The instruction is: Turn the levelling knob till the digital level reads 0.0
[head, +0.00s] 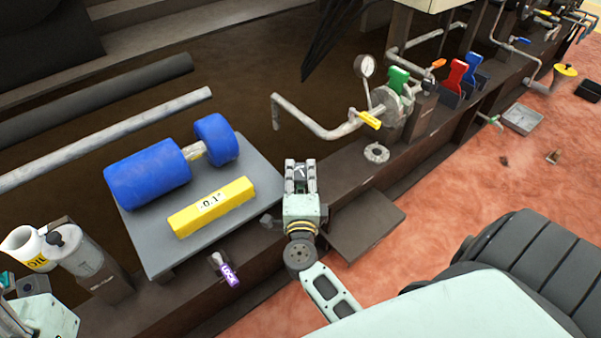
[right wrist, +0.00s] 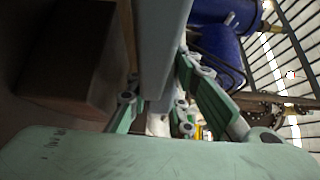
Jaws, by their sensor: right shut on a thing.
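The yellow digital level (head: 211,207) lies on a grey plate (head: 262,184) and its display reads -0.1°. My right gripper (head: 300,172) is at the plate's right corner. In the right wrist view, its green fingers (right wrist: 170,108) stand on either side of a small pale part (right wrist: 158,124) below the grey plate edge (right wrist: 163,45). The gripper is shut on this part, which appears to be the levelling knob; the head view hides it behind the gripper. Part of my left arm (head: 45,315) shows at the lower left, but its fingers cannot be made out.
A blue motor-like unit (head: 148,174) sits on the plate behind the level. A purple lock tag (head: 229,274) hangs on the front beam. An oil jug (head: 27,247) stands at the left. Pipes, a gauge (head: 365,66) and coloured levers stand at the back right.

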